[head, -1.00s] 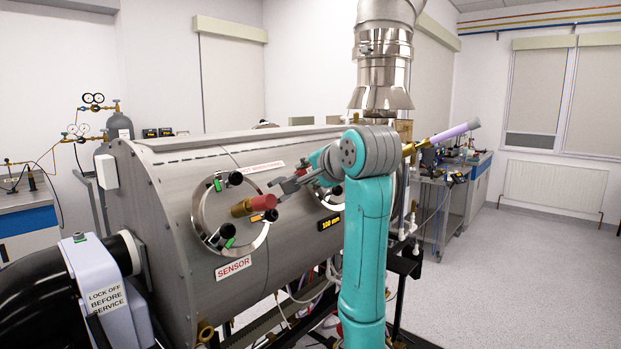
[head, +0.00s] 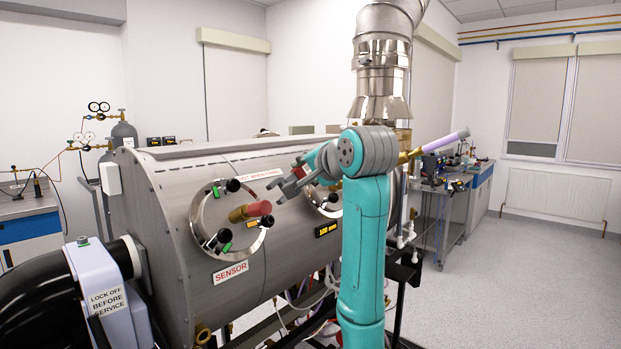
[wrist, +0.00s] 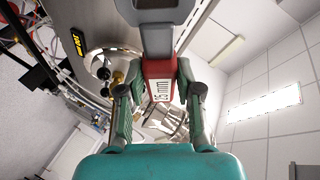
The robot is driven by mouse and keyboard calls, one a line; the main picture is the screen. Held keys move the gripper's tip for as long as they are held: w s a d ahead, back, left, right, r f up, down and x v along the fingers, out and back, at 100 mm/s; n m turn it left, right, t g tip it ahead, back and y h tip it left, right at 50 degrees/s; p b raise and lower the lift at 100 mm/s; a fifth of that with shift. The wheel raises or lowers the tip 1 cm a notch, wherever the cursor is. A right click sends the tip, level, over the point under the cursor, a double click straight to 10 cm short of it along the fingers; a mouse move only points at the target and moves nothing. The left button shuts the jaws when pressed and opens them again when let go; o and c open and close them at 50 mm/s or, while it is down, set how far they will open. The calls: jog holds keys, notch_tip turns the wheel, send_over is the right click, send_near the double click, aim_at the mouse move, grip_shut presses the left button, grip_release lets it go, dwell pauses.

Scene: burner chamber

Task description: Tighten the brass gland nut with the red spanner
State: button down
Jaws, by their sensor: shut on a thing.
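The red spanner (wrist: 160,70) is held between the fingers of my gripper (wrist: 158,85) in the wrist view. Its red handle carries a 25 mm label, and its grey head (wrist: 158,35) points away from my gripper. In the head view the spanner's grey end (head: 284,188) points left toward the sensor port, apart from it. My gripper (head: 318,168) is partly hidden behind my own arm. A brass fitting (head: 239,214) with a red end sticks out of the sensor port; it looks like the gland nut, but its shape is too small to tell.
The grey burner chamber (head: 170,205) fills the middle. Black knobs (head: 218,240) surround the brass fitting. A second round port (head: 322,200) is partly behind my arm. A lock-off box (head: 97,285) stands at the lower left. Open floor (head: 530,280) lies to the right.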

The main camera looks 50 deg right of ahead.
jog(key=r+n, duration=0.1)
jog(key=w+a+r+n+t, duration=0.1)
jog(key=n, duration=0.1)
jog(key=w+a+r+n+y, duration=0.1)
jog(key=shift+r+n, duration=0.3)
jog(key=shift+r, duration=0.1)
jog(key=shift+w+a+r+n+t+y, duration=0.2)
jog(key=shift+a+r+n+t, duration=0.1)
jog(key=shift+a+n, duration=0.25)
jog(key=shift+w+a+r+n+t+y, duration=0.1)
jog(key=shift+a+r+n+t+y, duration=0.2)
jog(key=shift+n, duration=0.35)
jog(key=shift+w+a+r+n+t+y, duration=0.1)
jog(key=shift+a+r+n, duration=0.3)
jog(key=shift+n, duration=0.2)
jog(key=shift+f, duration=0.1)
